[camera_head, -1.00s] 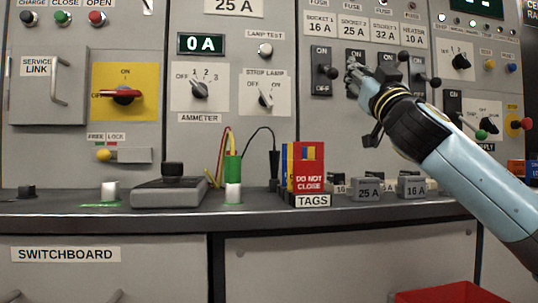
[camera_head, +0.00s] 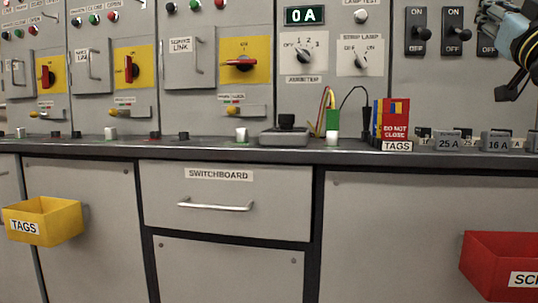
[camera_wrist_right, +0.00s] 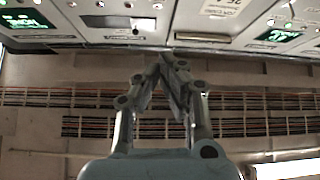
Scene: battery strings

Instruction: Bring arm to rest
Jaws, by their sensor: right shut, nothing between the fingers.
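My right arm comes into the head view at the top right, and my right gripper (camera_head: 492,28) is partly cut off there, in front of the switch panel. In the right wrist view the gripper's fingers (camera_wrist_right: 165,62) meet at their tips with nothing between them. They point up the picture towards a panel with green displays (camera_wrist_right: 27,20). I cannot tell whether the gripper touches a switch behind it. My left gripper is in neither view.
A shelf (camera_head: 355,154) runs below the panels. It carries a grey device (camera_head: 284,135), a red DO NOT CLOSE tag stack (camera_head: 393,121) and grey fuse blocks (camera_head: 448,142). A yellow TAGS bin (camera_head: 62,227) and a red bin (camera_head: 490,262) hang lower. A SWITCHBOARD drawer (camera_head: 227,213) is shut.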

